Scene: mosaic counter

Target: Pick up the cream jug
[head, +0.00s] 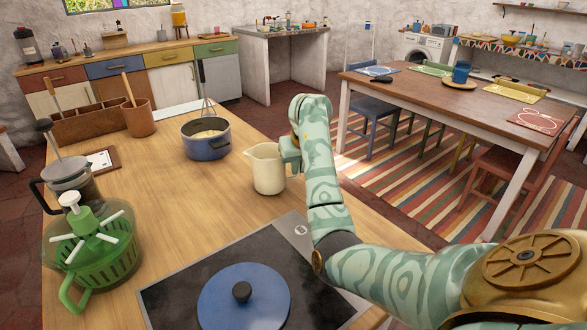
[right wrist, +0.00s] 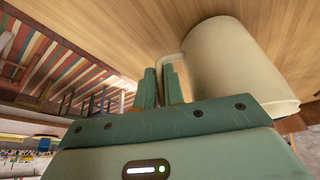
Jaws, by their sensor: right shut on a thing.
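The cream jug (head: 267,172) stands upright at the wooden counter's right side, between the blue pot and the black hob. It also shows large in the right wrist view (right wrist: 235,65). My right gripper (head: 289,153) is at the jug's right side. In the right wrist view, the fingers of my right gripper (right wrist: 164,84) are shut on the jug's handle, which runs in between them. Most of the handle is hidden by the fingers. I cannot tell whether the jug's base touches the counter. My left gripper is not in view.
The blue pot (head: 206,142) with a whisk in it stands behind-left of the jug. A blue lid (head: 243,297) lies on the hob (head: 170,291) in front. A green salad spinner (head: 92,250) and a French press (head: 73,185) stand at left. Wood between them is clear.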

